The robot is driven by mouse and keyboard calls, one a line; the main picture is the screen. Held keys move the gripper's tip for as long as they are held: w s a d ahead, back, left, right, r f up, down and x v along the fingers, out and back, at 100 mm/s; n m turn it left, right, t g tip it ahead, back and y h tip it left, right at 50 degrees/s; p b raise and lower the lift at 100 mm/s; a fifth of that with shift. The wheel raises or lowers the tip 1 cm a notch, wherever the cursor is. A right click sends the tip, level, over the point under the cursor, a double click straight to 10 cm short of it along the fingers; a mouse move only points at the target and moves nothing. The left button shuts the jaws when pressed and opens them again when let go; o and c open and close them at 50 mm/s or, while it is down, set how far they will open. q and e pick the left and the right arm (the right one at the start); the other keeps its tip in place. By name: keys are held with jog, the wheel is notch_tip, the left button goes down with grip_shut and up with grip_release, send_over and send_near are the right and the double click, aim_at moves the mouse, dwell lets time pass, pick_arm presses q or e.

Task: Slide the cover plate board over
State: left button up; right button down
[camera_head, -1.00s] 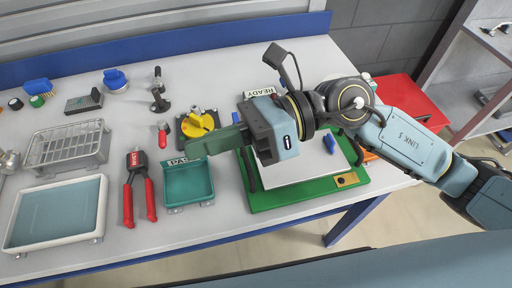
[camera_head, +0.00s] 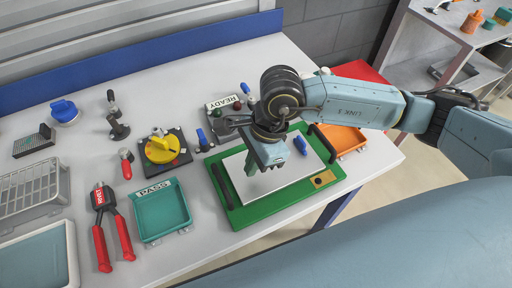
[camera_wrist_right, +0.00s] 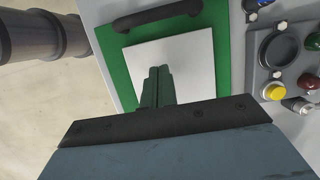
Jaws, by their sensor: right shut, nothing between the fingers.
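The cover plate board, a green board (camera_head: 243,217) with a pale grey panel and black handles at its left and right ends, lies on the table's right part. It also shows in the wrist view (camera_wrist_right: 112,65). My right gripper (camera_head: 262,170) points down over the pale panel. In the wrist view its green fingers (camera_wrist_right: 158,72) are shut together with nothing between them, in front of the panel. One black handle (camera_wrist_right: 157,16) shows clear of the fingers at the top there. I cannot tell the exact height above the panel. My left gripper is not in view.
A green PASS tray (camera_head: 162,212) stands left of the board, with red-handled pliers (camera_head: 107,222) beside it. A yellow knob (camera_head: 162,149) and a READY panel (camera_head: 226,108) stand behind. An orange tray (camera_head: 343,138) is right of the board, near the table edge.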

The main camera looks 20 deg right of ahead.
aim_at(219, 194)
jog(key=shift+x, duration=1.05)
jog(key=shift+s+a+f+p, duration=0.15)
jog(key=shift+a+p, duration=0.3)
jog(key=shift+a, duration=1.6)
jog(key=a+b, duration=0.1)
jog(key=a, duration=0.1)
jog(key=a+b, duration=0.1)
jog(key=a, duration=0.1)
jog(key=a+b, duration=0.1)
jog(key=a, duration=0.2)
jog(key=shift+s, duration=0.3)
jog(key=shift+a, duration=0.35)
jog(key=shift+r, duration=0.2)
jog(key=shift+d, duration=0.1)
jog(key=d, duration=0.2)
jog(key=d+b, duration=0.1)
jog(key=shift+w+d+f, duration=0.15)
jog(key=shift+d+f, duration=0.1)
jog(key=shift+d, duration=0.15)
jog(key=v, duration=1)
